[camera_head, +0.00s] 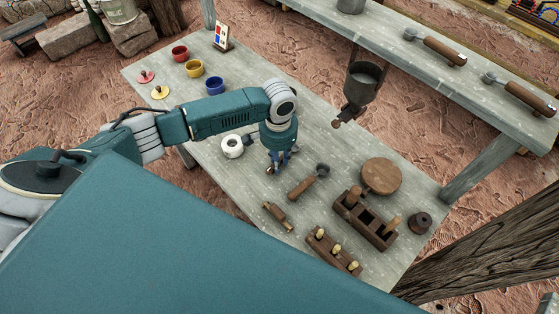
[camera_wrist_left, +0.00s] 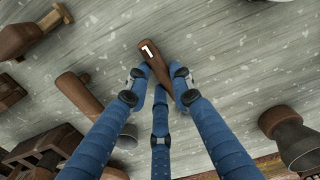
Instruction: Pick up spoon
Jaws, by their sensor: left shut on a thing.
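My left gripper (camera_head: 278,160) is over the middle of the grey table (camera_head: 225,105). In the left wrist view its blue fingers (camera_wrist_left: 159,88) are closed around a brown wooden handle (camera_wrist_left: 152,58) with a white mark like a 1. I take this to be the spoon; its other end is hidden by the fingers. In the head view only a small brown bit of it shows under the gripper. I cannot tell whether it is clear of the tabletop. My right gripper is in neither view.
A wooden-handled tool (camera_head: 309,182) and a brown roller-like piece (camera_head: 277,215) lie close by. A white roll (camera_head: 232,146) is left of the gripper. A wooden holder (camera_head: 366,218), a round board (camera_head: 381,176) and a peg block (camera_head: 332,250) crowd the right end. Coloured cups (camera_head: 194,68) stand farther left.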

